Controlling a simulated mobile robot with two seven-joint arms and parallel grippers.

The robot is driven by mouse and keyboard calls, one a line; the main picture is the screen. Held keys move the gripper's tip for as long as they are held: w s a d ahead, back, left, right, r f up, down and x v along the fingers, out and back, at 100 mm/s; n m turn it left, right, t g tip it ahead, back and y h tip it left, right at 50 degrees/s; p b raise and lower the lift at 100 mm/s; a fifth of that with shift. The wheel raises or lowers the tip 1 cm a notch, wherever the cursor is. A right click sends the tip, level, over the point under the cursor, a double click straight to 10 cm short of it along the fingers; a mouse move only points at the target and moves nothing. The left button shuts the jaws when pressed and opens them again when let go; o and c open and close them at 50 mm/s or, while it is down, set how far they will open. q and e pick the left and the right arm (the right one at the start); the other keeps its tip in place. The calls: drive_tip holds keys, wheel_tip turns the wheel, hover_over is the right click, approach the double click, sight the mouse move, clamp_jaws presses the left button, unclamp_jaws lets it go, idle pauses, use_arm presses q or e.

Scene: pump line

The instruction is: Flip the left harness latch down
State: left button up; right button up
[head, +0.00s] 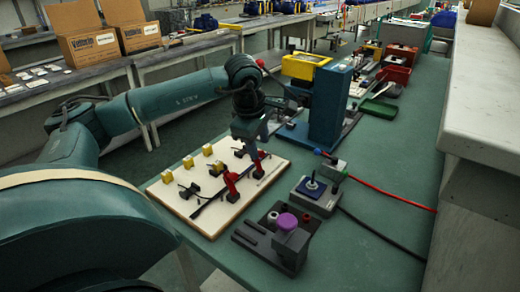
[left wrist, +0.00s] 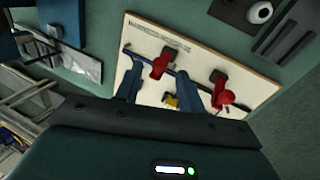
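The pale harness board (head: 203,224) lies on the green bench and bears two red latches. The left red latch (head: 230,182) stands up from the board; the right one (head: 258,166) is nearer the printed label. A dark harness strip (head: 207,206) runs along the board by the latches. My left gripper (head: 250,150) hangs above the board close to the right latch. In the left wrist view its fingers (left wrist: 158,82) are apart, with the label-side red latch (left wrist: 161,63) between and beyond them. The other red latch (left wrist: 221,90) is right of the fingers. Contact cannot be told. My right gripper is not in view.
Several yellow blocks (head: 188,162) stand on the board's far left side. A blue upright block (head: 328,105) stands behind the board.

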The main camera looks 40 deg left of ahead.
use_arm(q)
drive_tip(key=shift+x, duration=1.2)
drive_tip(key=shift+c, duration=0.5)
clamp_jaws()
